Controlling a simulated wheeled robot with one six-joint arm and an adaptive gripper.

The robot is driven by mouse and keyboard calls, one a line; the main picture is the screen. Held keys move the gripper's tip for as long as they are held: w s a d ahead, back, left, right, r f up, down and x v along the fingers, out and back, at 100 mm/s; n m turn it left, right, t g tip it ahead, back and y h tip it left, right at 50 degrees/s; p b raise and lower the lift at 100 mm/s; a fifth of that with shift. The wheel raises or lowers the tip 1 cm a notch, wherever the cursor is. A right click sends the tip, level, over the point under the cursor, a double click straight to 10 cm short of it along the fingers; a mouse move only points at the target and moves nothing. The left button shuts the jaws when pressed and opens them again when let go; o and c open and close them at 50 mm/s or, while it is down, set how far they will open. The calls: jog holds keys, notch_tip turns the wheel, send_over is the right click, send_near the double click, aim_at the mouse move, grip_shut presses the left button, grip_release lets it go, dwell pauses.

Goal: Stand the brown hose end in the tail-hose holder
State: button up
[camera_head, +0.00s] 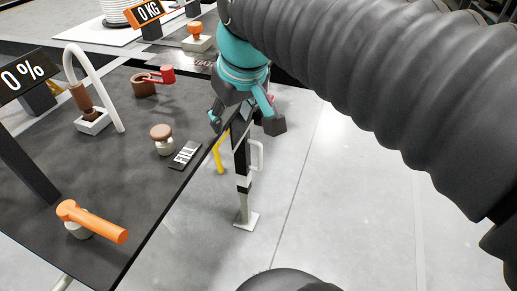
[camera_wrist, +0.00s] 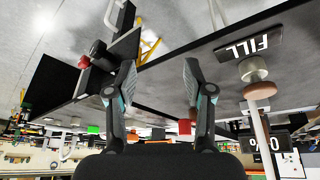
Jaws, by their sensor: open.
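The brown hose end (camera_head: 79,96) is a short brown cylinder on the white hose (camera_head: 97,78), which arches up and over beside it. It leans over a small white block (camera_head: 93,122) with a darker brown piece on top. I cannot tell whether they touch, or which part is the tail-hose holder. A brown cup (camera_head: 143,86) stands farther back on the table. My gripper (camera_head: 243,116) is open and empty at the table's right edge, well apart from the hose end. In the wrist view, my gripper (camera_wrist: 160,90) has nothing between its fingers.
The dark table (camera_head: 110,182) carries a brown-topped knob (camera_head: 161,136) by a FILL label (camera_head: 185,155), an orange lever (camera_head: 94,222), and a red lever (camera_head: 164,75). A 0 % display (camera_head: 24,74) stands at left. A jack post (camera_head: 242,185) is below my gripper; floor at right is clear.

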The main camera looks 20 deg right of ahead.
jog(key=s+d+f+m+t, duration=0.1)
jog(key=s+d+f+m, duration=0.2)
jog(key=s+f, duration=0.5)
notch_tip(320, 180, down, 3)
jog(key=shift+d+r+h, duration=0.1)
jog(key=shift+d+h, duration=0.3)
jog(key=shift+d, duration=0.4)
